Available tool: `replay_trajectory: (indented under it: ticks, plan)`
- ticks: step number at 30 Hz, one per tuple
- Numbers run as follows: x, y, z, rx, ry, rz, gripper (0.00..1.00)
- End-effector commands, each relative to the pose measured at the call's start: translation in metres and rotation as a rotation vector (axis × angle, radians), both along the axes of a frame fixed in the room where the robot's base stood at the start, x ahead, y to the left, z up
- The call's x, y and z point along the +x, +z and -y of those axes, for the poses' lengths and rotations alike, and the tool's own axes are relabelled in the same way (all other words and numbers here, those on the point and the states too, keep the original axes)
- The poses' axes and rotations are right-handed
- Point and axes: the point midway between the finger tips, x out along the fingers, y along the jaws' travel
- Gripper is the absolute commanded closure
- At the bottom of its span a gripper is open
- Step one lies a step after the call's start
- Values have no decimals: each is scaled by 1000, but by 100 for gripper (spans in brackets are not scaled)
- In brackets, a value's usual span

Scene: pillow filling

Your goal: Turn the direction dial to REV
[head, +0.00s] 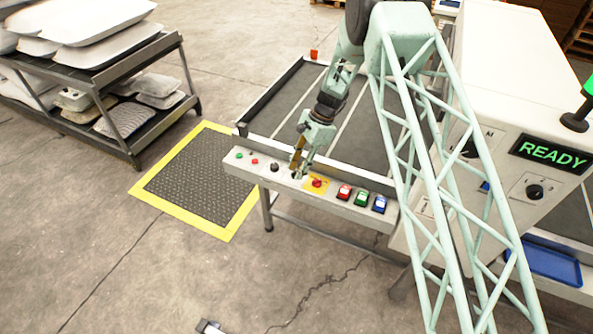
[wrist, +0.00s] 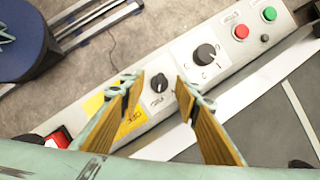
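My gripper (head: 296,171) is over the front control panel (head: 240,160), pointing down, in the head view. In the wrist view its two fingers (wrist: 162,84) are apart with nothing held. A small black knob (wrist: 158,82) shows between the fingertips, but I cannot tell if they touch it. A larger black dial (wrist: 204,55) on a white plate is to its right, outside the fingers; it shows in the head view as a black dial (head: 275,168). The labels are too small to read, so I cannot tell which is the direction dial or where it points.
The panel also holds a green button (wrist: 269,14), a red button (wrist: 241,32), a red knob on a yellow plate (head: 317,183), and red, green and blue buttons (head: 362,198). A machine with a READY display (head: 552,153) stands right; a pillow rack (head: 105,75) stands left.

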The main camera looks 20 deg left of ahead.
Motion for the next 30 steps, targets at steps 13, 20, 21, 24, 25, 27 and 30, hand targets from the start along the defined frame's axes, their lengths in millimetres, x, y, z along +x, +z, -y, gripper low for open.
replay_trajectory:
  ticks: [13, 20, 21, 24, 25, 27, 30]
  plan:
    - [-2, -7, -2, 0, -1, 0, 70]
    - [-2, -7, -2, 0, -1, 0, 88]
    - [-2, -7, -2, 0, -1, 0, 91]
    - [-2, -7, -2, 0, 0, 0, 94]
    - [-2, -7, -2, 0, 0, 0, 94]
    - [-2, -7, -2, 0, 2, 0, 94]
    - [-1, -7, -2, 0, 13, 0, 94]
